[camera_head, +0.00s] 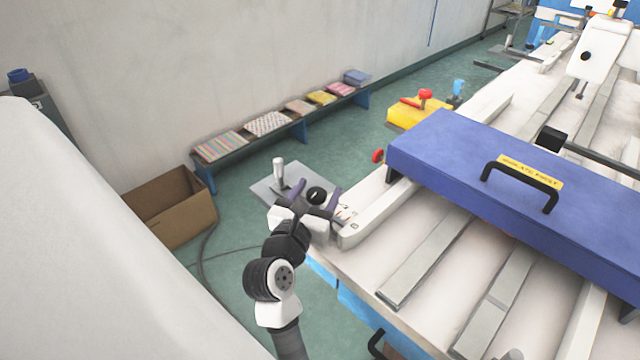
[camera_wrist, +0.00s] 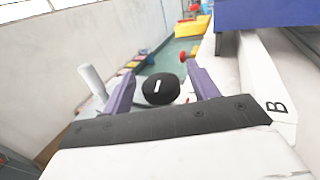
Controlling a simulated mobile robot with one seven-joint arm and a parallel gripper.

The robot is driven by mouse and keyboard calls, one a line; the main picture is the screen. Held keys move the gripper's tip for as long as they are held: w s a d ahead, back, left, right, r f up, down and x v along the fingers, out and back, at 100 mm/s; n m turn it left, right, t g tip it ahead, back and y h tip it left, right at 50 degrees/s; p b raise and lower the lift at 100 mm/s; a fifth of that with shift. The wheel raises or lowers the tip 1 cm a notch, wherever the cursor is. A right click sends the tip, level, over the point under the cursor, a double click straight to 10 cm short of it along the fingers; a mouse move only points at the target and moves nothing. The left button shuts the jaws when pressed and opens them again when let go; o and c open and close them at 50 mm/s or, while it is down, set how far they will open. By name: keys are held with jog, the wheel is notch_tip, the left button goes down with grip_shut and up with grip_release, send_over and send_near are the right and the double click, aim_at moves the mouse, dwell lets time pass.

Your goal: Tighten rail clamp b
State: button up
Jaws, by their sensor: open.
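A round black knob (camera_head: 316,195) with a white line on its top sits at the near left corner of the machine bed, beside the end of a white rail (camera_head: 362,212). The rail end carries a letter B in the wrist view (camera_wrist: 278,106), so the knob appears to be rail clamp b. My gripper (camera_head: 318,188) is open, with one purple finger on each side of the knob. In the wrist view the knob (camera_wrist: 160,89) shows between the fingers, with visible gaps. Contact cannot be told.
A white upright post (camera_head: 278,170) stands on a grey plate left of my gripper. A blue cover (camera_head: 460,165) with a black handle spans the rails at right. A red knob (camera_head: 378,155) is beyond. A cardboard box (camera_head: 170,205) and a low bench (camera_head: 285,131) are on the floor.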

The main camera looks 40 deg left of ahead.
jog(key=shift+x, duration=0.95)
jog(key=shift+c, duration=0.2)
jog(key=c, duration=1)
jog(key=shift+o, duration=0.2)
